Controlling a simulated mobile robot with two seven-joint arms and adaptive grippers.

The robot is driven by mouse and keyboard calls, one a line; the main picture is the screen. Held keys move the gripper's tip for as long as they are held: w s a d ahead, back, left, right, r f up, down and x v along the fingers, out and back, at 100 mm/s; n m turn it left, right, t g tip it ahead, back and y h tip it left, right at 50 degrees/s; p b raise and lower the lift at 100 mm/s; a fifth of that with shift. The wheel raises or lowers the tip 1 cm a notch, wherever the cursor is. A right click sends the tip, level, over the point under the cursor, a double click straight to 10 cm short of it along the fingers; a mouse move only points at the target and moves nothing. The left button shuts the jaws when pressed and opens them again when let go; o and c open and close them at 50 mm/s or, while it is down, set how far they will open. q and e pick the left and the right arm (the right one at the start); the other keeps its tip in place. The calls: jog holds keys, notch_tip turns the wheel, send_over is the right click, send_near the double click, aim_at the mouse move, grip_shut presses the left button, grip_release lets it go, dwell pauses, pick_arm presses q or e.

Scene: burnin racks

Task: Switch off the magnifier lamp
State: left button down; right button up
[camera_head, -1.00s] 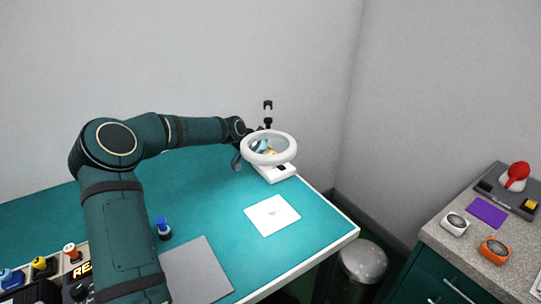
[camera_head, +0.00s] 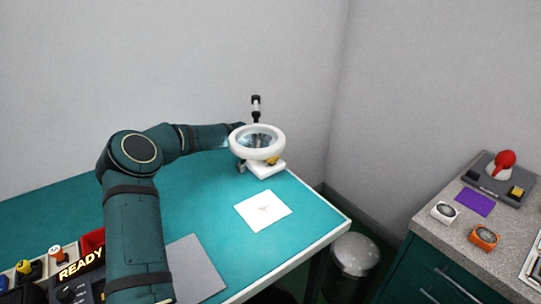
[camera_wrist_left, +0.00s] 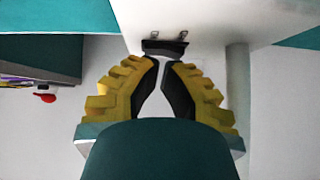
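The magnifier lamp has a white ring (camera_head: 281,146) around a clear lens and a white base (camera_head: 268,169) at the bench's far right corner. My left gripper is partly hidden behind the ring; a yellow finger (camera_head: 273,161) shows below it. In the left wrist view the two yellow fingers (camera_wrist_left: 163,64) have their tips drawn together, with nothing held. Just past the tips is a small black part (camera_wrist_left: 166,46) on a white surface; I cannot tell whether they touch. Whether the lamp is lit is unclear. My right gripper is not in view.
A white sheet (camera_head: 263,211) and a grey mat (camera_head: 196,266) lie on the teal bench. A device reading READY (camera_head: 80,266) and a red bin (camera_head: 92,240) are at lower left. A metal bin (camera_head: 355,254) stands by the bench; a counter (camera_head: 455,232) is at right.

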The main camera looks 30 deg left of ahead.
pick_arm(q)
jog(key=shift+a+f+n+h+p, duration=0.25)
jog(key=shift+n+h+p, duration=0.05)
jog(key=shift+h+p, duration=0.2)
jog(key=shift+g, duration=0.3)
jog(key=shift+f, duration=0.1)
jog(key=shift+d, duration=0.1)
jog(key=shift+s+d+f+b, duration=0.15)
jog(key=shift+s+d+b, duration=0.1)
jog(key=shift+d+b, duration=0.25)
jog(key=shift+s+d, duration=0.1)
jog(key=shift+d, duration=0.15)
jog(key=shift+f, duration=0.15)
jog(key=shift+d, duration=0.1)
